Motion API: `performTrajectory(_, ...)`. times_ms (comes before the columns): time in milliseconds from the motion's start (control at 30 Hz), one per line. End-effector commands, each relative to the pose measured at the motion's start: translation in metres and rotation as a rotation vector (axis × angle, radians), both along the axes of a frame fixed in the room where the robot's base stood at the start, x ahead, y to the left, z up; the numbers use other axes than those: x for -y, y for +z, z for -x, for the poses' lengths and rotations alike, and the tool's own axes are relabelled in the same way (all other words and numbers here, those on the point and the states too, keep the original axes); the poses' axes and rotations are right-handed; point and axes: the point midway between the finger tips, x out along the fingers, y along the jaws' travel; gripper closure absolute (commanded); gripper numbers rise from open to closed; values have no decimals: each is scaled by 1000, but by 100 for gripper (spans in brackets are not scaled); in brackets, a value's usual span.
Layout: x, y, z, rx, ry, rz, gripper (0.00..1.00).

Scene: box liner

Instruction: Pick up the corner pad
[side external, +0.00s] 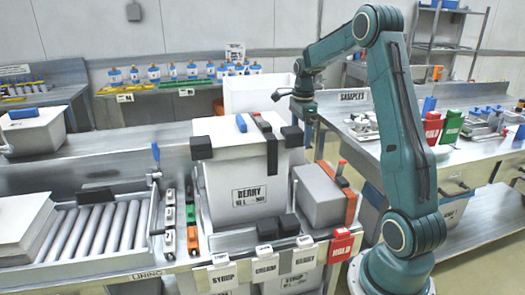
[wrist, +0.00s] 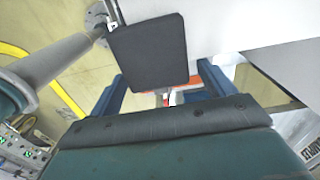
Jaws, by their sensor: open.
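A white box labelled BERRY (side external: 238,180) stands on the bench. Black corner pads sit at its top front corners, one left (side external: 201,147) and one right (side external: 291,136). Two more black pads, one left (side external: 267,227) and one right (side external: 289,224), lie low in front of the box. My gripper (side external: 306,128) is beside the right top corner, partly hidden there. In the wrist view my gripper (wrist: 163,88) is open, its two blue fingers apart. A dark square pad (wrist: 150,50) shows just beyond and between them. I cannot tell whether they touch it.
A grey box with an orange strap (side external: 320,197) stands right of the white box. A roller conveyor (side external: 90,232) lies left. A blue clip (side external: 241,123) and dark strap are on the white box.

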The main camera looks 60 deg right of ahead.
Motion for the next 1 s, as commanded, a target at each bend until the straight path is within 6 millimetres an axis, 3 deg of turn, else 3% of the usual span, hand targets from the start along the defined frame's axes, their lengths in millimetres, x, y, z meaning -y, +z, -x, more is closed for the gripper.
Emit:
performTrajectory(533, 0, -3, 0, 0, 0, 0, 18)
performTrajectory(567, 0, -3, 0, 0, 0, 0, 20)
performTrajectory(800, 0, -3, 0, 0, 0, 0, 66)
performTrajectory(1000, 0, -3, 0, 1, 0, 1, 66)
